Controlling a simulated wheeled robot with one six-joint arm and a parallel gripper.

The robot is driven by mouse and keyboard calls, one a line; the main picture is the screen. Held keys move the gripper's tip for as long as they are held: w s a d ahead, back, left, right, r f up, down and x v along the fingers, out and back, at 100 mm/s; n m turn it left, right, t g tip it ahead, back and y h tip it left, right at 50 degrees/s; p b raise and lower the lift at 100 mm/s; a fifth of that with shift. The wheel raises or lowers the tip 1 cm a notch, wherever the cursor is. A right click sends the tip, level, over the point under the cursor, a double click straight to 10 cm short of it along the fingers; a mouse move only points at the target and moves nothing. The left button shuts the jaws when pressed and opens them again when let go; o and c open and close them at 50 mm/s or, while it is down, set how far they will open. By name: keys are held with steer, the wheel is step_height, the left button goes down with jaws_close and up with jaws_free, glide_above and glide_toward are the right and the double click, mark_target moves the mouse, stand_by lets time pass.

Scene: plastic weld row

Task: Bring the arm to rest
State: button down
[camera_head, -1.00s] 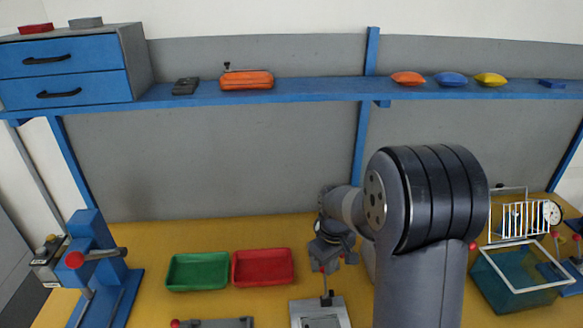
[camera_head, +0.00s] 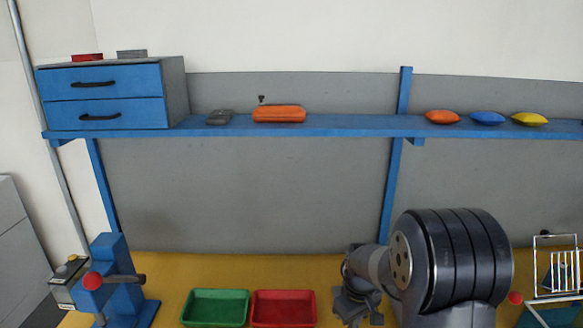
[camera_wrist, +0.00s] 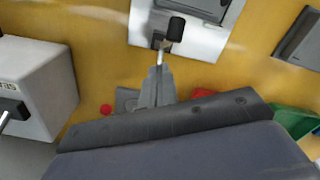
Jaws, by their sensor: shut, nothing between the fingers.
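My arm stands at the right in the head view, with its dark ringed joint nearest the camera. My gripper (camera_head: 357,312) hangs low beyond it, over the yellow bench (camera_head: 170,275), and its tips are cut off or hard to make out. In the wrist view the gripper fingers (camera_wrist: 158,80) are together with nothing between them. They point toward a black-knobbed fixture on a pale plate (camera_wrist: 205,45). I cannot tell whether the tips touch it.
Green (camera_head: 215,308) and red (camera_head: 283,308) trays lie left of the gripper. A blue lever press (camera_head: 120,275) stands far left. A white box (camera_wrist: 35,85) is at left in the wrist view. A blue shelf (camera_head: 340,125) holds an orange case (camera_head: 279,114) and several small items.

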steer(key=shift+s+r, duration=0.45)
steer(key=shift+s, duration=0.25)
step_height(320, 180, up, 7)
steer(key=p, duration=0.6)
step_height(320, 180, down, 8)
steer(key=b, duration=0.6)
steer(key=shift+f+b, duration=0.25)
steer(key=shift+b, duration=0.15)
steer(key=shift+w+r+p, duration=0.35)
steer(key=shift+w+p, duration=0.1)
steer(key=shift+w, duration=0.2)
steer(key=shift+s+r, duration=0.2)
steer(key=shift+s, duration=0.05)
steer(key=shift+s+r, duration=0.3)
steer(key=shift+s, duration=0.6)
steer(key=shift+f, duration=0.1)
steer(key=shift+s, duration=0.15)
